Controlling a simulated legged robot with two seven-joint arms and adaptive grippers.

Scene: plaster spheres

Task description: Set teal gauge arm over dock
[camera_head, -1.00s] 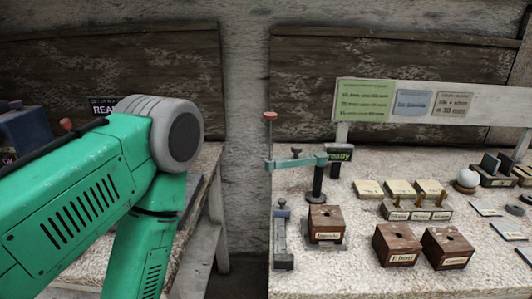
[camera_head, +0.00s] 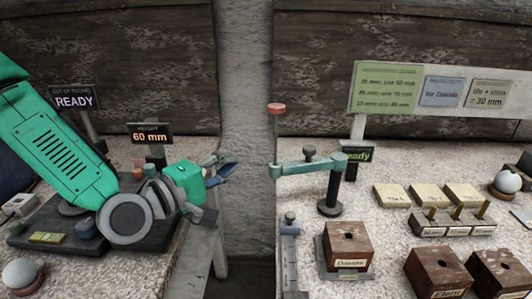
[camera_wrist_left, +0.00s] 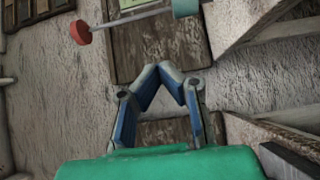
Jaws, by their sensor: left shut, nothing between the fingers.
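The teal gauge arm (camera_head: 305,166) reaches left from a dark post with a round foot on the right table. A thin rod with a red cap (camera_head: 277,108) stands at its left end. The red cap also shows in the left wrist view (camera_wrist_left: 80,33), at upper left. Beneath the arm is a grey base (camera_head: 322,272) with a wooden block (camera_head: 348,245) in it; I cannot tell for certain that this is the dock. My left gripper (camera_head: 228,170) is left of the gauge arm, apart from it, over the gap between tables. Its blue fingers (camera_wrist_left: 172,72) are shut and empty.
A small grey slider gauge (camera_head: 290,250) stands left of the block. Two more wooden blocks (camera_head: 440,272), pale tiles (camera_head: 425,196) and a peg rack (camera_head: 455,224) fill the right table. A sign board (camera_head: 430,88) stands behind. A 60 mm display (camera_head: 150,134) stands on the left table.

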